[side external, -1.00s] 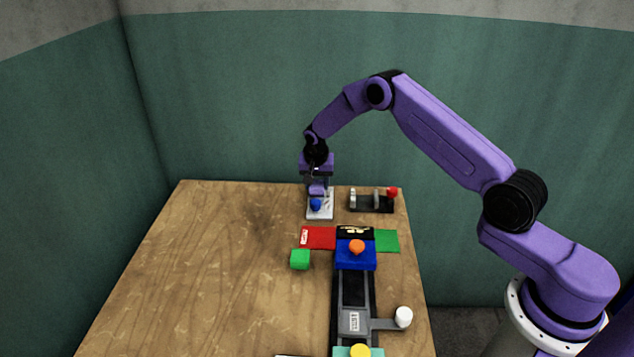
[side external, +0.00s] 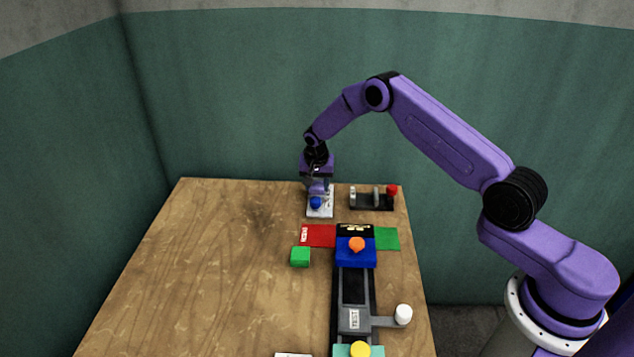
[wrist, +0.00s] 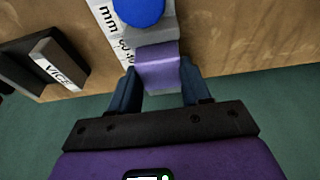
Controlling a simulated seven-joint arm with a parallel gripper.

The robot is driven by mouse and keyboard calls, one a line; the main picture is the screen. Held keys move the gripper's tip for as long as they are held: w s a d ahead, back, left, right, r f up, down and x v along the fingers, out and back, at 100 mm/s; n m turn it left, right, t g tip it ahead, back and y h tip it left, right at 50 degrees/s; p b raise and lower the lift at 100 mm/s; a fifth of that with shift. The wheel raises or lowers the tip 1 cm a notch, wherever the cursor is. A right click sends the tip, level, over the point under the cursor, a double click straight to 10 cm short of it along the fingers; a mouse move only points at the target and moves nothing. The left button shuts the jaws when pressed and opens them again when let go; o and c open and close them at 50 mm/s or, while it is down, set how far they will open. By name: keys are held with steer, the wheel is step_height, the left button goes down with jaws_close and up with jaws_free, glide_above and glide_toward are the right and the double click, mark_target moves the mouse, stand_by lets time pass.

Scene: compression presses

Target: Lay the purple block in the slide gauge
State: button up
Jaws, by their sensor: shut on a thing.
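The purple block (wrist: 158,72) is between the two fingers of my gripper (wrist: 158,88) in the wrist view. My gripper is shut on it, also seen at the far end of the table in the side external view (side external: 318,188). The slide gauge (side external: 320,213) is a pale plate with a blue knob (side external: 316,203); its mm scale (wrist: 108,22) shows in the wrist view. The block is at the gauge's end, beyond the blue knob, close to a grey part. I cannot tell whether it rests on the gauge.
A black vice (side external: 371,202) with a red knob stands right of the gauge. Nearer are a red pad (side external: 320,236), a green pad (side external: 387,239), a blue slider with an orange knob (side external: 356,250) and a green block (side external: 300,257). The table's left side is clear.

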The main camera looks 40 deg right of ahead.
steer(key=shift+f, duration=0.1)
steer(key=o, duration=1.1)
steer(key=v, duration=1.7)
steer(key=s+a+r+n+y, duration=0.1)
steer(key=s+a+r+n, duration=0.4)
steer(key=s+a, duration=0.35)
steer(key=s+a+r+n+g+y, duration=0.15)
steer(key=s+n, duration=0.35)
steer(key=s, duration=0.6)
steer(key=s+a+r+n+t, duration=0.1)
steer(key=s+a+r+n, duration=0.3)
steer(key=s, duration=0.7)
steer(key=s+d+f+n, duration=0.1)
steer(key=s+d+n, duration=0.1)
steer(key=s, duration=0.3)
steer(key=s+d+f+n+g, duration=0.1)
steer(key=s+d+n, duration=0.1)
steer(key=s, duration=0.3)
steer(key=s+d+f+n, duration=0.1)
steer(key=s+d+n, duration=0.1)
steer(key=s, duration=0.3)
steer(key=shift+s+d+n+g, duration=0.2)
steer(key=shift+d+n+g, duration=0.1)
steer(key=shift+n, duration=0.5)
